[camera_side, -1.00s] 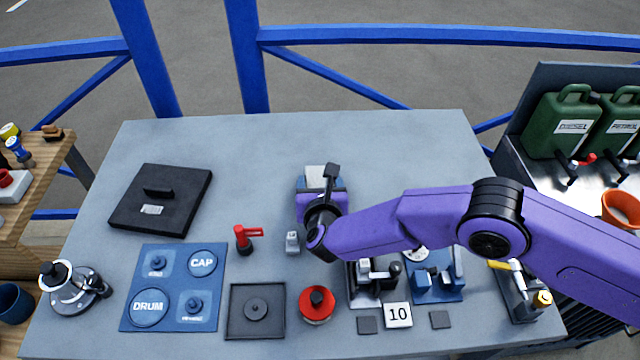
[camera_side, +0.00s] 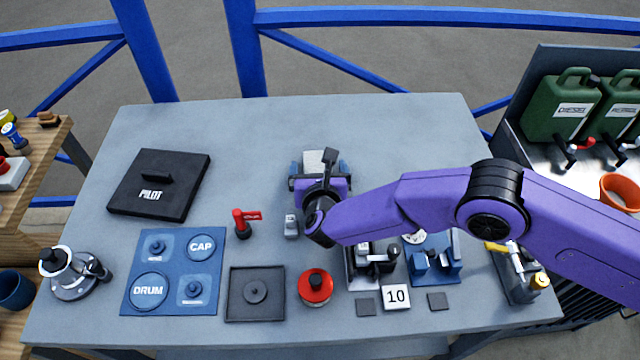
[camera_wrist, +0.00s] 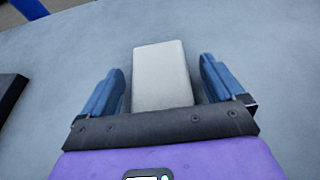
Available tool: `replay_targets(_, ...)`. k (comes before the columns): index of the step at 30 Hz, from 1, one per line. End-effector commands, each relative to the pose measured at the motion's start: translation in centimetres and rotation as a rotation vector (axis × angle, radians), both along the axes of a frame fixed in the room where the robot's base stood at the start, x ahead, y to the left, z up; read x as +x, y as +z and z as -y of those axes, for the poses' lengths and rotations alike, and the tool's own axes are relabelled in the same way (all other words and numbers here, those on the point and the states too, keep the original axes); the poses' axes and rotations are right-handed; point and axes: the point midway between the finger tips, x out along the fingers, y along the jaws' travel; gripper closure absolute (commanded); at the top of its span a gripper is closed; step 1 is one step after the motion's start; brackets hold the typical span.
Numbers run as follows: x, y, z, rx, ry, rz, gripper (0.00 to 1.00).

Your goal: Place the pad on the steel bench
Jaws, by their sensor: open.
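The pad is a pale grey-white block (camera_wrist: 163,76) lying between my gripper's two blue fingers in the wrist view. It also shows in the side view (camera_side: 317,157), lying on the bare grey bench top (camera_side: 400,125). My gripper (camera_side: 320,168) is low over the bench and open. In the wrist view, a gap shows between the pad and each finger of my gripper (camera_wrist: 160,88). The near end of the pad is hidden behind the gripper's dark front bar, so I cannot tell whether it touches there.
A black PILOT cover (camera_side: 160,184) lies to the left. A red-handled valve (camera_side: 241,224), small grey block (camera_side: 291,226), blue tray (camera_side: 174,272), dark square tray (camera_side: 256,293), red round part (camera_side: 315,287) and fixtures stand nearer. The bench behind my gripper is clear.

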Motion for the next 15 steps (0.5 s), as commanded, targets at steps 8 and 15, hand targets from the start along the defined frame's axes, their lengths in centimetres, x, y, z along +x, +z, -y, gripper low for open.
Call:
replay_targets(8, -4.2, 1.8, -0.2, 0.0, 0.005, 0.0, 0.05)
replay_targets(15, -8.2, 3.5, -0.1, 0.0, 0.004, 0.001, 0.05)
